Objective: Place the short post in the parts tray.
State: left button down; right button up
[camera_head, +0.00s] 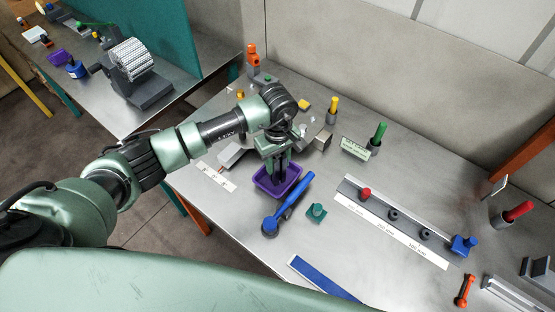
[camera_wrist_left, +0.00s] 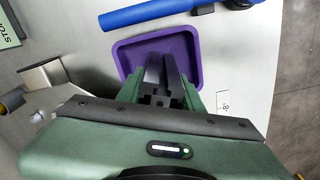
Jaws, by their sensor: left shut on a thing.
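The purple parts tray (camera_head: 259,184) lies on the metal table near its left side, with a raised rim. It also shows in the left wrist view (camera_wrist_left: 209,47). My left gripper (camera_head: 281,178) points down over the tray, its dark fingers within the rim's outline. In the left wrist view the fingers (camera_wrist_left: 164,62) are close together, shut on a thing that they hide. I take it as the short post, but its shape does not show. I cannot tell whether it touches the tray floor. My right gripper is not in view.
A blue tool (camera_head: 290,200) lies right against the tray's near right side. A teal block (camera_head: 316,211) stands beside it. A grey rail (camera_head: 408,221) with a red knob and dark posts lies to the right. A green-handled piece (camera_head: 379,134) stands behind.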

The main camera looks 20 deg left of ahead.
pick_arm(q)
jog(key=shift+f, duration=0.1)
jog(key=c, duration=0.9)
grip_release()
